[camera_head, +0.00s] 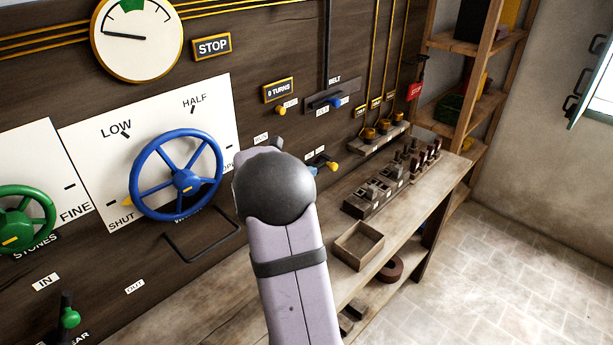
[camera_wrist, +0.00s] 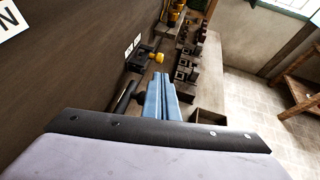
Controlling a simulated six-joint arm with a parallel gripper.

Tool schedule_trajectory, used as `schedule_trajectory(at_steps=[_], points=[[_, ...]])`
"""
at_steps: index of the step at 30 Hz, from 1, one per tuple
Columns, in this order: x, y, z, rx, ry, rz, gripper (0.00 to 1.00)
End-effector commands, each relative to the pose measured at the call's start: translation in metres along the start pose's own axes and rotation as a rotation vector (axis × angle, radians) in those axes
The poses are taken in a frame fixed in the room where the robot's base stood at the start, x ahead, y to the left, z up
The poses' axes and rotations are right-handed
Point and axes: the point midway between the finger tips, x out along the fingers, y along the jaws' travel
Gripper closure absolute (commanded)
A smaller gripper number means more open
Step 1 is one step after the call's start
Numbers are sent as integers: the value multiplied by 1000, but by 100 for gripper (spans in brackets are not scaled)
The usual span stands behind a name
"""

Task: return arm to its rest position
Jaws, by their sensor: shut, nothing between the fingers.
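My gripper (camera_wrist: 161,82) shows in the wrist view as two pale blue fingers side by side, shut and empty. They point over the bench toward the yellow-knobbed switch, and they appear clear of everything. In the head view my pale arm with its dark round joint rises in the middle and hides the gripper. A blue handwheel (camera_head: 184,181) stands on the panel to the left of the arm, beside the LOW, HALF and SHUT marks.
The wooden bench (camera_head: 405,222) runs along the panel with an empty open box (camera_head: 358,246) and dark blocks (camera_head: 376,190). A yellow-knobbed switch (camera_wrist: 158,57) sticks out from the panel. A shelf rack (camera_head: 478,50) stands at the back. The tiled floor (camera_head: 500,270) at right is clear.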

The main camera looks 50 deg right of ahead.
Motion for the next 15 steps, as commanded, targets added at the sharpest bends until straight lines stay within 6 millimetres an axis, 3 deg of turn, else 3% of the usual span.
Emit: schedule_trajectory(at_steps=[15], points=[[-9,0,0,-1,1,1,100]])
